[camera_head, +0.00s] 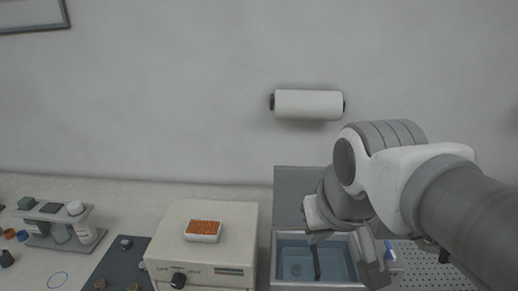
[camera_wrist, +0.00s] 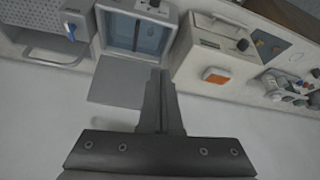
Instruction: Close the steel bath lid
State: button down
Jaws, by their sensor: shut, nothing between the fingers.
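The steel bath (camera_head: 283,284) is a square metal tub with blue-looking liquid inside; it also shows at the top of the wrist view (camera_wrist: 103,45). Its lid (camera_head: 293,195) is a flat grey panel, standing open behind the bath. In the wrist view the lid (camera_wrist: 112,84) is a plain grey plate beside my fingers. My gripper (camera_head: 316,264) appears in front of the bath opening in the head view, partly hiding bath and lid. In the wrist view my gripper (camera_wrist: 160,74) is shut and empty, its tips near one lid edge; I cannot tell whether they touch.
Left of the bath stands a cream box unit (camera_head: 205,250) with a white tray of orange granules (camera_head: 202,231) on top. A bottle rack (camera_head: 62,226) is farther left. A perforated plate (camera_head: 435,278) is to the right. A paper roll (camera_head: 308,104) hangs on the wall.

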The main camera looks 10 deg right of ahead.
jog(key=w+d+r+g+p, duration=0.1)
jog(key=w+d+r, duration=0.15)
jog(key=w, duration=0.85)
jog(key=w+d+r+p, duration=0.1)
jog(key=w+r, duration=0.2)
jog(key=w, duration=0.9)
jog(key=w+d+f+m+g+p, duration=0.1)
jog(key=w+d+f, duration=0.2)
jog(key=w+f, duration=0.35)
jog(key=w+d+f+m+p, duration=0.1)
jog(key=w+d+f, duration=0.25)
jog(key=w, duration=0.65)
notch_tip(320, 180, down, 7)
jog(key=p, duration=0.3)
jog(key=shift+s+f, duration=0.15)
jog(key=shift+s, duration=0.3)
jog(key=shift+d+h+b, duration=0.1)
jog(key=shift+h+b, duration=0.2)
jog(key=shift+b, duration=0.1)
